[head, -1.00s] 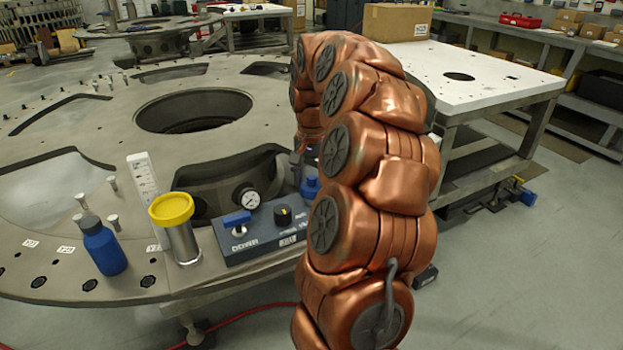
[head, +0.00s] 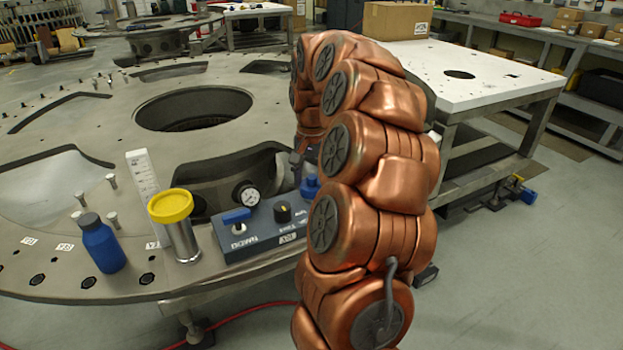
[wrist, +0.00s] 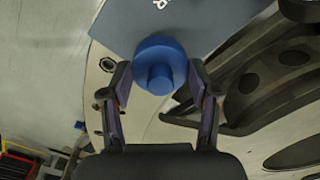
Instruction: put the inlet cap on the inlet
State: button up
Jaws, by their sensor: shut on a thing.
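The blue inlet cap (wrist: 160,66) is round with a smaller raised knob on top. In the wrist view it sits between the two fingers of my gripper (wrist: 160,80), which are shut on its sides. In the head view the blue cap (head: 310,188) shows at the right end of the dark blue control box (head: 262,229), partly beside my copper arm. My gripper is mostly hidden behind the arm there. The inlet itself is hidden under or behind the cap, so I cannot tell whether the cap touches it.
The turret plate (head: 60,293) has large openings behind.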

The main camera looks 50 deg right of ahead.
jog(key=shift+f+b, duration=0.45)
dwell(0.4)
jog(key=o, duration=1)
jog(key=shift+o, duration=1)
jog(key=shift+r, duration=0.2)
jog(key=shift+r+p, duration=0.9)
jog(key=shift+r, duration=2.4)
